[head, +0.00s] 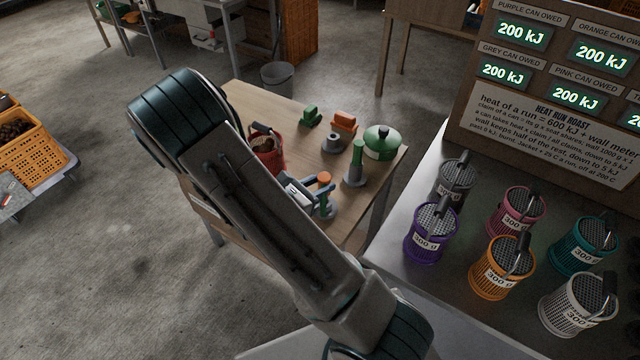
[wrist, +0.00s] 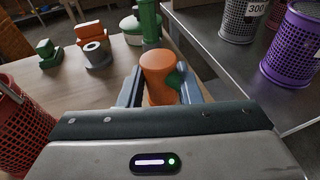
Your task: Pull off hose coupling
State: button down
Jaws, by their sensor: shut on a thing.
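My gripper (head: 314,193) is shut on an orange round-topped piece (wrist: 158,68), which looks like the hose coupling. In the wrist view, the blue-grey fingers of my gripper (wrist: 161,86) stand on either side of it. The piece is upright, and its orange top (head: 324,177) shows above the fingers in the head view. A grey base (head: 329,212) shows below it. My fingers hide its lower part, so I cannot tell whether it is seated or free. A green upright cylinder (head: 358,153) on a grey base stands just behind it.
The wooden table (head: 262,100) also bears a red basket (head: 266,150), a green block (head: 311,116), an orange block (head: 345,121), a grey ring (head: 332,142) and a green lidded pot (head: 382,142). Several mesh cans, including a purple one (head: 431,243), crowd the metal counter (head: 392,243) at right.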

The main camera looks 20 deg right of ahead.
jog(key=shift+f, duration=0.1)
jog(key=shift+f+b, duration=1.7)
jog(key=shift+f, duration=0.2)
jog(key=c, duration=1)
grip_release()
jog(key=shift+o, duration=0.2)
jog(key=shift+a, duration=0.1)
jog(key=b+v, duration=0.1)
jog(key=v, duration=1.2)
jog(key=shift+s+a+r, duration=0.15)
jog(key=shift+a, duration=0.15)
jog(key=s+d+r+m+g+y, duration=0.1)
jog(key=s+d+r+m+y, duration=0.1)
jog(key=s+r+m+y, duration=0.4)
jog(key=s+d+r+m+g+y, duration=0.1)
jog(key=s+r+m+y, duration=0.6)
jog(key=m, duration=0.8)
jog(key=shift+d+r+m+y, duration=0.4)
jog(key=shift+d+r+y, duration=0.4)
jog(key=shift+d+y, duration=0.1)
